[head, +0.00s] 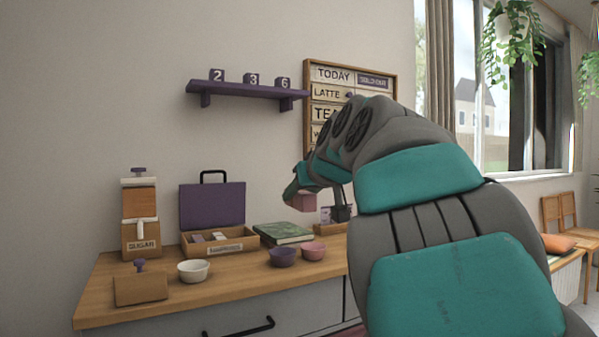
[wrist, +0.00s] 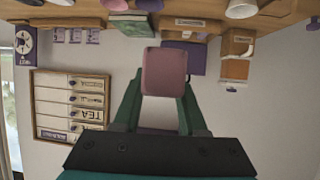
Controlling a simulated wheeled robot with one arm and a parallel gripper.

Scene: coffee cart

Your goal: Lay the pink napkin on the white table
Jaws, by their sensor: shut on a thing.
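The pink napkin (wrist: 164,72) is a small folded block between the two green fingers of my gripper (wrist: 163,98) in the wrist view. My gripper is shut on it. In the head view the napkin (head: 303,202) shows below my gripper (head: 299,193), held in the air above the back of the wooden counter and touching nothing else that I can see. My arm hides part of the counter's right side. No white table can be clearly made out in either view.
The wooden counter (head: 230,292) carries a sugar dispenser (head: 140,215), a purple-lidded box (head: 213,207), a green book (head: 283,233), and white (head: 194,271), purple (head: 283,257) and pink (head: 312,250) bowls. A shelf (head: 246,90) and menu board (head: 333,73) are on the wall. Wooden chairs (head: 560,215) stand at right.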

